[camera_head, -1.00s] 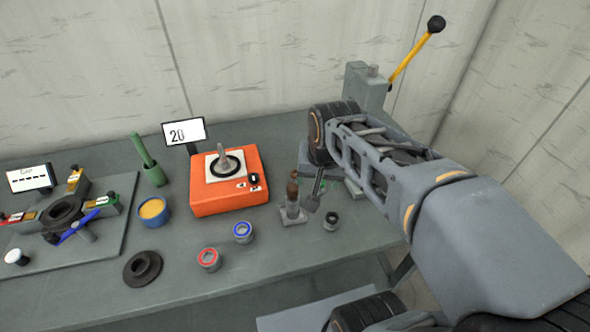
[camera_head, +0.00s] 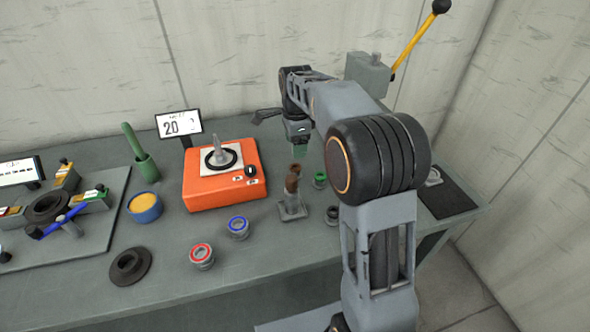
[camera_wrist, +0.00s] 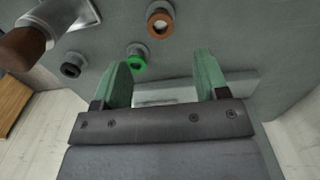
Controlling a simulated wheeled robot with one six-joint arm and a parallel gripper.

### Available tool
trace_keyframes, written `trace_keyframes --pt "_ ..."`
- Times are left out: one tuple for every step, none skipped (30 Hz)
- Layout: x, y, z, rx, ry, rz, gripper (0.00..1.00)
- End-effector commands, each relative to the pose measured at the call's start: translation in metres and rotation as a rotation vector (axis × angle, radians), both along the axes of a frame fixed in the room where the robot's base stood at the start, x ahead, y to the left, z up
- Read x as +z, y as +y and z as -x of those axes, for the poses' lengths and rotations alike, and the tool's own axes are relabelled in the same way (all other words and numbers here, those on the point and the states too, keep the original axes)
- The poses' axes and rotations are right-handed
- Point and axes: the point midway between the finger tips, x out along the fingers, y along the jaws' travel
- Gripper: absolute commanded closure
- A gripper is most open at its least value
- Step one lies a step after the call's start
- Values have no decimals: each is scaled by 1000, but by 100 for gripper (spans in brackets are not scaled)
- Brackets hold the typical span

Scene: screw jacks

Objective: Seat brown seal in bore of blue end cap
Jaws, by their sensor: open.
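A grey round part with a blue ring on top (camera_head: 238,228) stands on the bench in front of the orange box; I take it for the blue end cap. In the wrist view, a short round part with a brown ring (camera_wrist: 160,22) stands upright on the bench, likely the brown seal; I cannot make it out in the head view, where my arm covers part of the bench. My gripper (camera_wrist: 163,72) has its two green fingers apart with nothing between them. It also shows in the head view (camera_head: 298,147), above the bench right of the orange box.
Green-ringed (camera_head: 320,180), black (camera_head: 332,215) and red-ringed (camera_head: 202,255) parts stand nearby. A brown-topped spindle (camera_head: 292,182) rises between the orange box (camera_head: 222,180) and my arm. A black mat (camera_head: 448,199) lies at right. The front bench edge is mostly clear.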

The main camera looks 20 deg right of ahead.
Motion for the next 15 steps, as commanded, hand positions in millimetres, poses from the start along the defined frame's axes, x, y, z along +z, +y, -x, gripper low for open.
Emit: trace_keyframes --pt "-8 0 0 1 3 0 33" --pt "-11 0 0 1 2 0 33" --pt "-15 0 0 2 0 0 33" --pt "-18 0 0 2 0 0 33" --pt "-20 0 0 2 1 0 33" --pt "-22 0 0 2 0 0 33" --pt "-23 0 0 2 0 0 33" --pt "-24 0 0 2 -1 0 33" --pt "-25 0 0 2 -1 0 33" --pt "-27 0 0 3 -1 0 33" --pt "-29 1 0 3 0 0 33" --pt "-34 1 0 3 1 0 33" --pt "-38 1 0 3 1 0 33" --pt "-43 1 0 3 2 0 33" --pt "-49 1 0 3 2 0 33"
